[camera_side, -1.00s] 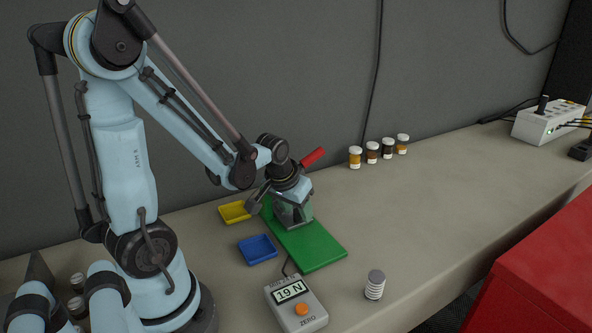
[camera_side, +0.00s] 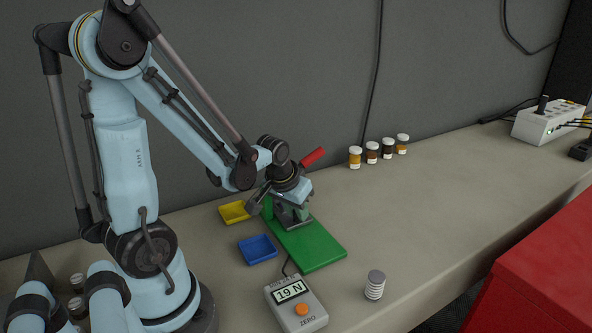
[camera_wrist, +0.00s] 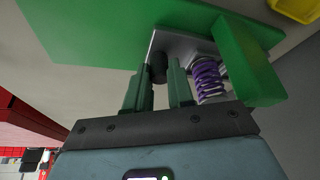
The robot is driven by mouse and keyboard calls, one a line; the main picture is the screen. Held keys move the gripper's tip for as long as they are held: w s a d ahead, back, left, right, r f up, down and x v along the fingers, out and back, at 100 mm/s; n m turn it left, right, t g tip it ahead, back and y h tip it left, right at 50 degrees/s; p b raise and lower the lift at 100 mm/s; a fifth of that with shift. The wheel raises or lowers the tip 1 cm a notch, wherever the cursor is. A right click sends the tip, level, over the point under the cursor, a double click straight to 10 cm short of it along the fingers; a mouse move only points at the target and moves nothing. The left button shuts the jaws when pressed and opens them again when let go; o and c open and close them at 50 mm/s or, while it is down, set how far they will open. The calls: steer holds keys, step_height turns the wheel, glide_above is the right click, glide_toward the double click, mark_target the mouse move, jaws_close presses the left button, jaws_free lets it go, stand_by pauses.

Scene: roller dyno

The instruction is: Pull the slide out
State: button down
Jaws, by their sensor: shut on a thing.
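The slide (camera_wrist: 187,43) is a grey metal block on a green base plate (camera_side: 318,246); the plate also shows in the wrist view (camera_wrist: 75,30). A dark round knob (camera_wrist: 157,68) stands on the slide. My gripper (camera_wrist: 160,85) has its two green fingers on either side of the knob and is shut on it. A purple coil spring (camera_wrist: 208,80) lies between the slide and a green upright block (camera_wrist: 247,60). In the side view my gripper (camera_side: 291,212) hides most of the slide. A force meter (camera_side: 296,303) in front of the plate reads 19 N.
A blue tray (camera_side: 258,249) and a yellow tray (camera_side: 234,211) sit left of the plate. A loose spring-like cylinder (camera_side: 375,285) stands at the front right. Several small jars (camera_side: 372,152) line the back wall.

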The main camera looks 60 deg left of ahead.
steer(key=d, duration=1.5)
steer(key=shift+d, duration=0.25)
steer(key=c, duration=1)
jaws_free()
steer(key=shift+v, duration=6.05)
steer(key=shift+a, duration=0.1)
steer(key=a+m+t, duration=0.1)
steer(key=w+a+m+t+h, duration=0.1)
steer(key=a+m, duration=0.1)
steer(key=a+m+t+h, duration=0.1)
steer(key=m, duration=0.1)
steer(key=shift+w+a+f, duration=0.35)
steer(key=shift+a, duration=0.05)
